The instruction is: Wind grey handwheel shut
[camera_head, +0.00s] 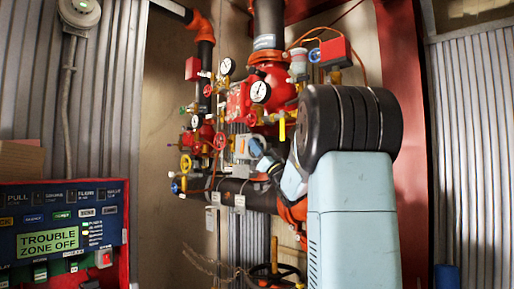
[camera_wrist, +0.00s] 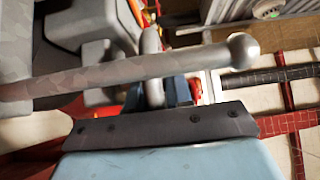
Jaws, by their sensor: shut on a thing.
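A grey metal bar with a ball end (camera_wrist: 150,72) crosses the wrist view close up. Behind it a smooth grey curved piece, which looks like part of the grey handwheel's rim (camera_wrist: 152,42), runs down towards my gripper (camera_wrist: 155,95). My gripper is shut at this curved piece; the bar and the dark plate hide most of the contact. In the head view my gripper (camera_head: 262,162) is small, reaching in beside the grey box on the pipework. I cannot clearly make out the grey handwheel there, and my own arm covers the right of the pipes.
Red valves and gauges (camera_head: 260,92) crowd around my arm. A yellow handwheel (camera_head: 186,163) and a dark horizontal pipe (camera_head: 225,188) are close by. A control panel (camera_head: 60,235) reading "TROUBLE ZONE OFF" stands at lower left. A red column (camera_head: 402,130) rises behind my arm.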

